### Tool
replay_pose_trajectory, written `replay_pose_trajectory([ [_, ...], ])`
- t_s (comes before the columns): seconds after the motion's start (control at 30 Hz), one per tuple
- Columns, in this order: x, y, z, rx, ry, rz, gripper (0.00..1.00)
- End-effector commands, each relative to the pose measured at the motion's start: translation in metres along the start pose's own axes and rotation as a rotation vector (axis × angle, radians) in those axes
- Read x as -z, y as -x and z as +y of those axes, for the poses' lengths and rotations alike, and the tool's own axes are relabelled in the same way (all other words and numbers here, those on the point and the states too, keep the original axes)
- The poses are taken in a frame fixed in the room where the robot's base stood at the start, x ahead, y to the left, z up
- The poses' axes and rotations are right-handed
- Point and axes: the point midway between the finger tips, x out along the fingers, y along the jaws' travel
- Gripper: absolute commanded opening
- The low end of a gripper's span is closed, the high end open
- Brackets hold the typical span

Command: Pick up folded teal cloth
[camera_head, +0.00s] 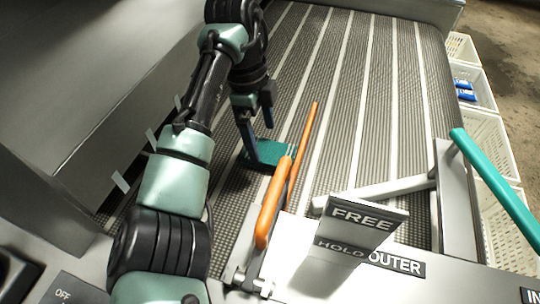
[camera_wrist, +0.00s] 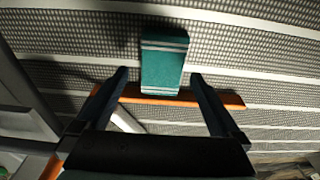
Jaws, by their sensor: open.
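The folded teal cloth (camera_head: 271,152) lies flat on the ribbed grey conveyor mat, just left of an orange lever in the head view. In the wrist view the cloth (camera_wrist: 163,68) is a teal rectangle with pale stripes near both ends, at upper centre. My gripper (camera_head: 260,138) is over the cloth with its fingers pointing down, and one finger partly hides the cloth's left side. In the wrist view my gripper (camera_wrist: 159,75) is open, with a finger on either side of the cloth's near end. Nothing is held, and the height gap is hard to judge.
The orange lever (camera_head: 270,207) rises beside the cloth; it crosses below the cloth in the wrist view (camera_wrist: 220,101). A FREE/HOLD sign (camera_head: 362,220), a metal frame and a teal bar (camera_head: 495,182) stand in front and right. White crates (camera_head: 474,86) line the right edge. A grey housing is left.

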Motion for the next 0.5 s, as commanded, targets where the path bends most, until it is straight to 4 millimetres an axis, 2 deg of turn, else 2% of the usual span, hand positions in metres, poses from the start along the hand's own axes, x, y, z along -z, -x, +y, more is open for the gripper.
replay_pose_trajectory([
  [0.3,0.007,-0.046,-0.003,-0.001,0.000,0.000,1.00],
  [0.5,0.008,-0.048,-0.003,0.000,0.000,0.000,1.00],
])
